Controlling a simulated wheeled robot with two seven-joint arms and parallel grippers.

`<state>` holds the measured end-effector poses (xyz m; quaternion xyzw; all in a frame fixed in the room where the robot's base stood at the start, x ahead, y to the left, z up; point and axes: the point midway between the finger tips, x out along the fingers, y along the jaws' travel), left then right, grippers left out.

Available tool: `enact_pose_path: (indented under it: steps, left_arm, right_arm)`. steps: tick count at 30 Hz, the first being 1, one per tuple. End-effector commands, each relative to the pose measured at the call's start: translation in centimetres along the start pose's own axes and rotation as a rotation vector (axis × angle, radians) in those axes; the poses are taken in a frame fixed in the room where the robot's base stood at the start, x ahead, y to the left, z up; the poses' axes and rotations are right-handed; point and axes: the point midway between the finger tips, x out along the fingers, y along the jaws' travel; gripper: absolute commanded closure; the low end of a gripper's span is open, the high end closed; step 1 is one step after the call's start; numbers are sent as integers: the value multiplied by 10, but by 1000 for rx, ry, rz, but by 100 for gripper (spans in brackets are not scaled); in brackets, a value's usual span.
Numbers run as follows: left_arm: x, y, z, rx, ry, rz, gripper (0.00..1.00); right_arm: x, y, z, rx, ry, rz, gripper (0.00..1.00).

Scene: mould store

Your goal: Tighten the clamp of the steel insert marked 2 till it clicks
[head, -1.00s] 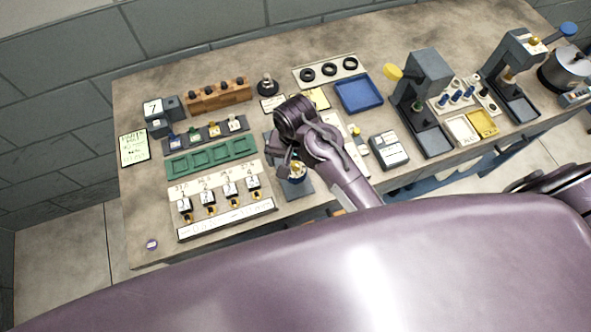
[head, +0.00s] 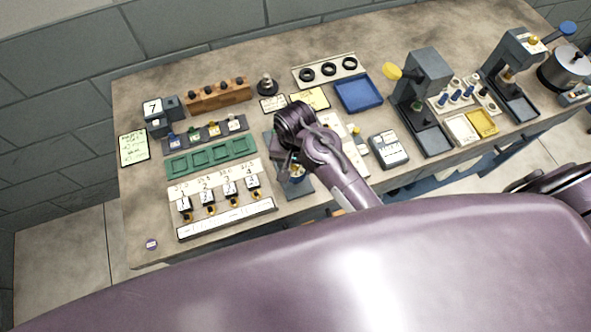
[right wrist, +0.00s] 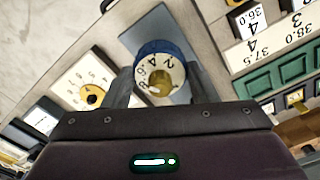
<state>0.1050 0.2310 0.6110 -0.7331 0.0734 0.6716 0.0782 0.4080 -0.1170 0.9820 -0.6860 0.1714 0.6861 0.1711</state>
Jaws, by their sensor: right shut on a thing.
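The insert marked 2 (head: 207,197) stands in a white-labelled rack, between those marked 1 and 3, with a small brass-coloured clamp (head: 211,210) at its front. My right gripper (head: 287,164) is right of the rack, away from that clamp. In the right wrist view its fingers (right wrist: 160,84) are shut on a round dial (right wrist: 153,66) with a blue rim, a white numbered face and a brass-coloured centre. The dial is over a grey-blue plate (right wrist: 157,24); I cannot tell whether it touches it. My left gripper is not in view.
A green tray (head: 212,157) lies behind the rack. A blue tray (head: 359,94), a grey box with a display (head: 388,150) and a press (head: 424,95) stand to the right.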

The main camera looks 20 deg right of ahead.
Motion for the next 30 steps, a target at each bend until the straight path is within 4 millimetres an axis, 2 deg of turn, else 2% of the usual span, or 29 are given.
enact_pose_path:
  steps: [1,3,14,30]
  left_arm:
    - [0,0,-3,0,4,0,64]
    - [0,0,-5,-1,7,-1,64]
    - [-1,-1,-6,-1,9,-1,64]
    - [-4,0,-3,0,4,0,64]
  right_arm:
    - [0,0,0,0,0,0,63]
    - [0,0,0,0,1,0,72]
    - [-2,0,0,0,2,-1,72]
    - [-28,-1,-1,1,3,-2,72]
